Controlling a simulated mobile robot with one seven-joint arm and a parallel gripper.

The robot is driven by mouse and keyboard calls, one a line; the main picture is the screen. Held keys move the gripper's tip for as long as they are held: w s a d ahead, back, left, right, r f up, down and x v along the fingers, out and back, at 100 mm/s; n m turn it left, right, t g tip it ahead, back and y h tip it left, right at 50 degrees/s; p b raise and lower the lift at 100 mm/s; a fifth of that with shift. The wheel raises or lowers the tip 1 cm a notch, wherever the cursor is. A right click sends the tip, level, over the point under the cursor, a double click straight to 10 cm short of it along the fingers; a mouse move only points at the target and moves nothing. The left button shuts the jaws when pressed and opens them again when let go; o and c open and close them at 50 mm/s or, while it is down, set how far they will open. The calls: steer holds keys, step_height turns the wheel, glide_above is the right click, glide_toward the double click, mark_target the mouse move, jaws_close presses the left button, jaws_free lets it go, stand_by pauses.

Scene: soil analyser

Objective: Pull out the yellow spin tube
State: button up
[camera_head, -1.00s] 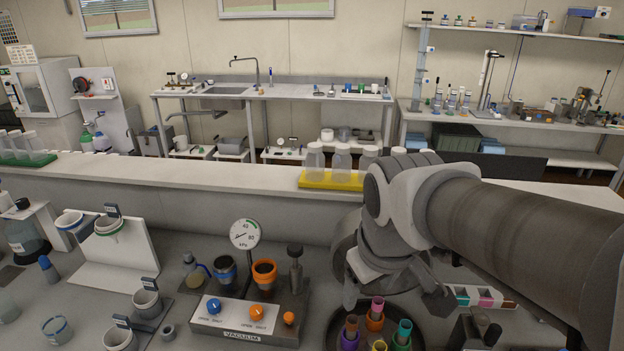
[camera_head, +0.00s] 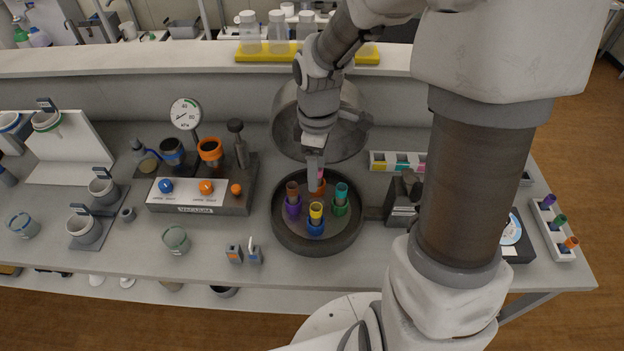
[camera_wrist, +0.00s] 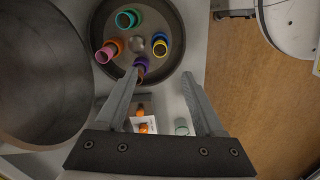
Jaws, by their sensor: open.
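The yellow spin tube (camera_head: 316,210) stands in a blue holder at the near side of the round dark rotor bowl (camera_head: 280,232). It also shows in the wrist view (camera_wrist: 160,49), right of the hub. The other holders in the bowl carry a brown tube in purple (camera_head: 293,203), a teal tube in green (camera_head: 341,197) and a pink tube in orange (camera_head: 320,178). My gripper (camera_head: 314,186) is over the bowl, pointing down, partly hiding the pink tube. In the wrist view my gripper (camera_wrist: 160,74) is open and empty, its fingers apart from the yellow tube.
The open round lid (camera_head: 290,125) stands behind the bowl. A vacuum station (camera_head: 200,208) is left. A small rack (camera_head: 396,168) and dark device (camera_head: 401,215) are right. Small orange-topped items (camera_head: 234,254) lie near the front edge.

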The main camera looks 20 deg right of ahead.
mark_target(316, 207)
step_height(316, 207, down, 16)
steer(key=shift+r+b, duration=0.2)
steer(key=shift+b, duration=0.1)
jaws_close()
steer(key=c, duration=0.7)
jaws_free()
jaws_close()
steer(key=shift+r+p, duration=0.5)
steer(key=shift+r, duration=0.2)
steer(key=shift+r+p, duration=2.55)
steer(key=shift+r, duration=0.8)
